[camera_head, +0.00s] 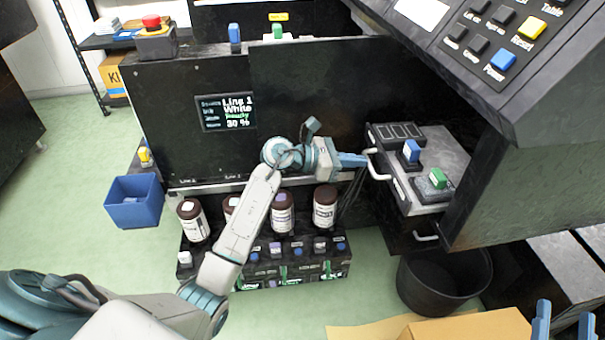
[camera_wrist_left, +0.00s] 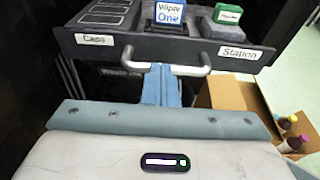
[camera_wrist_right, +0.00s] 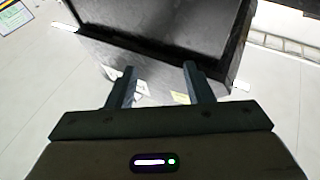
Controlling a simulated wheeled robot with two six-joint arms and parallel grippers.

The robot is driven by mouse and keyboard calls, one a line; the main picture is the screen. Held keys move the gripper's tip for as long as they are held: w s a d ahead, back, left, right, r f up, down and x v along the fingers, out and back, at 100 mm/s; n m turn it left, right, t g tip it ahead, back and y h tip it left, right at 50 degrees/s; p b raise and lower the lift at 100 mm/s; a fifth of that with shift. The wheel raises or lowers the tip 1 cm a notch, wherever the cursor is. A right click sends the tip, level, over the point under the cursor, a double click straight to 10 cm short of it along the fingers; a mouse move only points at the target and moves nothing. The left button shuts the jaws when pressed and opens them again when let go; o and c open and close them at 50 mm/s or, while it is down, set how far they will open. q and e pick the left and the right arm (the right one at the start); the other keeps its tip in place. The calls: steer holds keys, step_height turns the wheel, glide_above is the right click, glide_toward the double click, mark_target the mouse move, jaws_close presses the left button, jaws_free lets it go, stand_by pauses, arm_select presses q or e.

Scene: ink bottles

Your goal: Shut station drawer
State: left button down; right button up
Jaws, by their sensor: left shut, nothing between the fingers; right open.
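The station drawer (camera_head: 447,150) stands pulled out of the dark cabinet in the head view. Its front (camera_wrist_left: 190,48) carries the labels "Caps" and "Station" in the left wrist view. Its silver handle (camera_head: 376,164) also shows in the left wrist view (camera_wrist_left: 204,66). My left gripper (camera_head: 366,160) is shut and empty, its fingertips (camera_wrist_left: 161,70) at the middle of the handle; I cannot tell whether they touch it. A blue "Wiper One" box (camera_head: 411,152) and a green item (camera_head: 438,178) sit in the drawer. My right gripper (camera_head: 563,325) is open and empty at the lower right.
A second handle (camera_head: 426,237) shows below the drawer. A black bin (camera_head: 444,280) and an open cardboard box (camera_head: 470,326) stand on the floor beneath. A crate (camera_head: 262,272) of bottles is below my left forearm. A button panel (camera_head: 500,40) overhangs the drawer.

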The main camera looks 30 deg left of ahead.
mark_target(404, 156)
arm_select(q)
steer(key=r+x, duration=0.1)
steer(key=x, duration=0.7)
steer(key=r+x, duration=0.1)
steer(key=x, duration=0.4)
steer(key=shift+w+d+r+b, duration=0.15)
steer(key=shift+d+r+b, duration=0.15)
steer(key=shift+d, duration=0.05)
steer(key=shift+w+d, duration=0.15)
steer(key=shift+d, duration=0.05)
steer(key=shift+r, duration=0.25)
arm_select(e)
steer(key=r+t, duration=0.1)
steer(key=r, duration=0.1)
steer(key=s+r+t, duration=0.1)
steer(key=r, duration=0.1)
steer(key=shift+n+t+y, duration=0.3)
steer(key=shift+n, duration=0.1)
arm_select(q)
steer(key=shift+r, duration=0.1)
